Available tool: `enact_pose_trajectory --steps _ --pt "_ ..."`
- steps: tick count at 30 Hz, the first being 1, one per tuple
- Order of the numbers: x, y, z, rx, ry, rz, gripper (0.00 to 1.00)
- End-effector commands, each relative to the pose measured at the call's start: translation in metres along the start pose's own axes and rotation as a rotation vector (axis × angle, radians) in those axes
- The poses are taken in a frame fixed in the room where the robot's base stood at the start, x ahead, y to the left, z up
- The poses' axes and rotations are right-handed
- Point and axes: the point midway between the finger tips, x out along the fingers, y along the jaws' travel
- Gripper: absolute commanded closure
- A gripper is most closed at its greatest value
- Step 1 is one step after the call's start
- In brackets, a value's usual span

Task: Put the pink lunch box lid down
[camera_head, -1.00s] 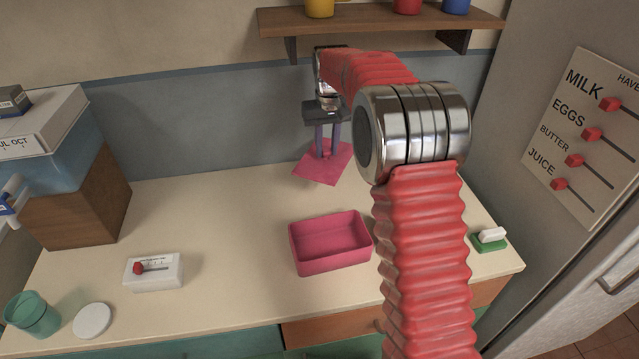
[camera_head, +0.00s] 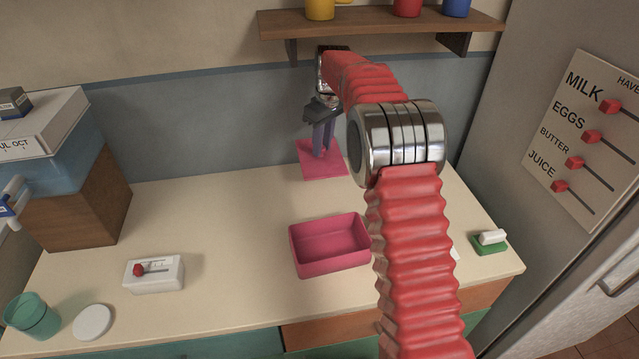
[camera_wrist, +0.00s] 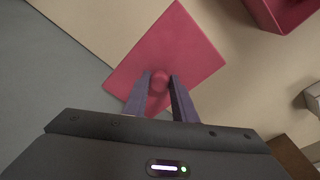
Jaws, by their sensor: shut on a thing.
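The pink lunch box lid (camera_head: 323,170) is a flat square at the back of the counter, behind the box. In the wrist view the lid (camera_wrist: 185,50) has a round knob, and the fingers of my gripper (camera_wrist: 160,82) are closed on both sides of it. In the head view my gripper (camera_head: 321,152) points down onto the lid. The lid looks level and low over the counter; I cannot tell whether it touches. The open pink lunch box (camera_head: 329,261) stands empty in the middle of the counter, apart from the lid.
A white box with a red slider (camera_head: 154,274), a teal cup (camera_head: 33,316) and a white disc (camera_head: 93,321) are at the front left. A green sponge holder (camera_head: 489,245) is at the right edge. A shelf (camera_head: 380,25) hangs above.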

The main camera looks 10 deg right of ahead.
Motion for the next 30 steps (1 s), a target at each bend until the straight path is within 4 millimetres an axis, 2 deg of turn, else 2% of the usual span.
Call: enact_pose_trajectory --steps 10,23,30 --pt "0.043 0.000 0.006 0.001 -0.002 -0.002 1.00" --pt "0.051 0.000 0.006 0.001 -0.001 0.000 1.00" --pt "0.080 0.000 0.010 0.001 -0.003 -0.002 1.00"
